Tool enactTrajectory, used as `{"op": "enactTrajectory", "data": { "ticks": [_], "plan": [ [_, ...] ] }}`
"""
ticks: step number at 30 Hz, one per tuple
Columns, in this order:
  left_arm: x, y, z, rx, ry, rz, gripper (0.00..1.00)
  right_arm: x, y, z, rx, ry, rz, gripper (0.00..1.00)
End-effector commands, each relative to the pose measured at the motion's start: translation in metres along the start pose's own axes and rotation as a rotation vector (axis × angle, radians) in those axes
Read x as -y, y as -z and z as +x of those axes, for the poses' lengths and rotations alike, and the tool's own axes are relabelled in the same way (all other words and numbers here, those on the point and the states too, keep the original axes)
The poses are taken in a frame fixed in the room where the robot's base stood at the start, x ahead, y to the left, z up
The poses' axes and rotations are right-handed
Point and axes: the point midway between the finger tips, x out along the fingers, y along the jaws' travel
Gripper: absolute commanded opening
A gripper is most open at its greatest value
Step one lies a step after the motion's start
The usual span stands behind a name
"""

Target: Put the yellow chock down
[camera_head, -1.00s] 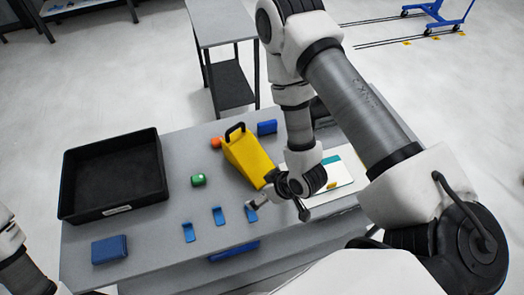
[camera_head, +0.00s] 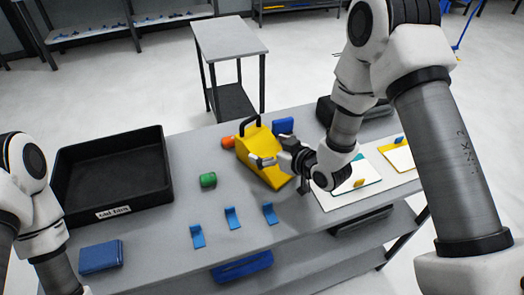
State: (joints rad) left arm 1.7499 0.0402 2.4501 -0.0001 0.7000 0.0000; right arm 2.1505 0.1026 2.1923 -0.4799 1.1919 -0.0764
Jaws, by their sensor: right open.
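The yellow chock (camera_head: 252,146), a wedge with a black handle on its tall end, rests on the grey table (camera_head: 180,270). My right gripper (camera_head: 281,174) is open, its fingers spread. It overlaps the right side and low end of the chock in the head view, hiding part of it. I cannot tell whether a finger touches the chock. Nothing is between the fingers that I can make out. My left arm shows at the left edge, but its gripper is out of view.
A black tray (camera_head: 62,205) is at the table's left. White sheets (camera_head: 328,199) lie to the right.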

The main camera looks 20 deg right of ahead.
Motion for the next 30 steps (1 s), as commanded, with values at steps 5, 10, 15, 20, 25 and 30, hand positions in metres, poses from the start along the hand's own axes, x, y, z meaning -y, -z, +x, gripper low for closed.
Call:
{"op": "enactTrajectory", "data": {
  "ticks": [5,10,15,20,25,30],
  "plan": [
    [0.0,0.0,-0.011,0.0,0.0,0.0,0.0,0.001,0.001,0.027,0.001,0.001,-0.001,1.0],
    [0.0,0.0,-0.01,0.0,0.0,0.0,0.0,0.001,0.0,0.03,0.0,0.0,0.001,1.0],
    [0.0,0.0,-0.01,0.0,0.0,0.0,0.0,0.001,0.0,0.03,0.001,0.0,0.001,0.57],
    [0.0,0.0,-0.01,0.0,0.0,0.0,0.0,0.0,0.001,0.03,-0.002,0.0,0.0,0.27],
    [0.0,0.0,-0.009,0.0,0.0,0.0,0.0,0.0,0.001,0.03,-0.001,0.0,0.0,0.27],
    [0.0,0.0,-0.006,0.0,0.0,0.0,0.0,0.0,0.008,0.027,-0.002,-0.001,-0.001,0.27]
  ]
}}
